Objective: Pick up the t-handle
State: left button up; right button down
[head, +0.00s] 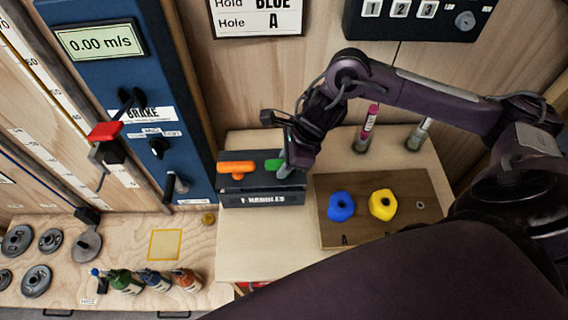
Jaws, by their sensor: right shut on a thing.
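An orange t-handle (237,168) stands in the dark box labelled T-HANDLES (262,199) on the wooden table. A green t-handle (273,164) is at the right side of the same box, partly hidden by my right gripper. My right gripper (281,167) reaches down over the box's right end and is shut on the green t-handle. The handle's lower part is hidden, so I cannot tell whether it is clear of the box. My left gripper is not in view.
Right of the box lies a wooden board (375,232) with a blue hold (341,206) and a yellow hold (382,204). Two brushes, one pink (370,118), stand behind it. A blue brake panel (150,95) rises at left. Bottles (153,278) and weights (36,280) sit lower left.

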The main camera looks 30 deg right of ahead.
jog(key=shift+r, duration=0.1)
jog(key=shift+w+r, duration=0.1)
jog(key=shift+r, duration=0.6)
notch_tip(320, 180, up, 4)
jog(key=shift+r+b, duration=0.2)
jog(key=shift+b, duration=0.5)
notch_tip(320, 180, up, 14)
jog(key=p, duration=0.5)
